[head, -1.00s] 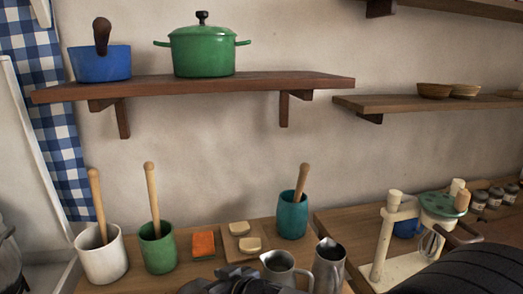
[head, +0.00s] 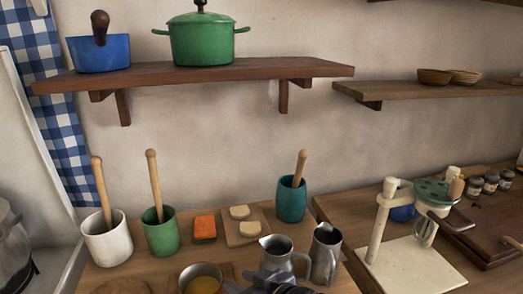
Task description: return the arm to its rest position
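My gripper (head: 268,283) shows only as dark parts at the bottom edge of the head view, in front of two metal pitchers. Most of it is cut off by the frame, so its fingers and whether it holds anything cannot be made out. The rest of my arm is out of view.
Two metal pitchers (head: 325,255) and a pan of yellow contents (head: 202,281) stand close to my gripper. Behind are white (head: 107,243), green (head: 160,236) and teal (head: 291,203) crocks with wooden handles. A cream stand mixer (head: 383,225) is right. A shelf (head: 200,74) hangs above.

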